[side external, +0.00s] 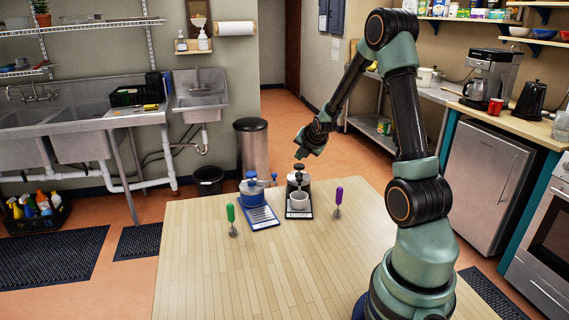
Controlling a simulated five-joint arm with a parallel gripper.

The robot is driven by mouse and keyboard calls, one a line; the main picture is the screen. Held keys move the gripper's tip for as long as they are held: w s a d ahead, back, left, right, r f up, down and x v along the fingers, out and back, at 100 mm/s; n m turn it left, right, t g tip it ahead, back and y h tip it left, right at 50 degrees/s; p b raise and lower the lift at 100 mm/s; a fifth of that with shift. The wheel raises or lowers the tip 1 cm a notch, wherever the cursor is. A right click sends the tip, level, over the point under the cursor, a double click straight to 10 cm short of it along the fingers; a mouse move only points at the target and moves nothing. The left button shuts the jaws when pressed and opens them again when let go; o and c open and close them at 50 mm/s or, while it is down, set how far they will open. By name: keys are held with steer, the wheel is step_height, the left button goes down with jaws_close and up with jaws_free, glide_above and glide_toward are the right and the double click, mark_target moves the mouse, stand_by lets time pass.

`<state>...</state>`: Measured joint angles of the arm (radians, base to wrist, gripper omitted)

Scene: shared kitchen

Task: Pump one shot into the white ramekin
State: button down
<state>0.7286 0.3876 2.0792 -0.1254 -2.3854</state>
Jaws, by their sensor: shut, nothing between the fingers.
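The white ramekin (299,201) stands upright on the dark tray of the black pump dispenser (304,182), near the far edge of the table. The black dispenser's pump head (299,168) rises behind the ramekin. A blue pump dispenser (252,190) with its own blue tray (262,217) stands just left of it, with no cup on its tray. My gripper (301,154) is shut and empty. It appears just above the black dispenser's pump head; I cannot tell whether they touch. The ramekin's inside is too small to make out.
The near part of the wooden table (235,285) is clear.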

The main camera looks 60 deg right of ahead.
mark_target(298, 165)
steer(key=shift+f, duration=0.4)
steer(key=shift+f, duration=1.25)
stand_by(1.2)
steer(key=shift+r, duration=0.1)
steer(key=shift+r, duration=1.6)
steer(key=shift+r, duration=0.1)
step_height(298, 165, up, 6)
steer(key=shift+f, duration=0.1)
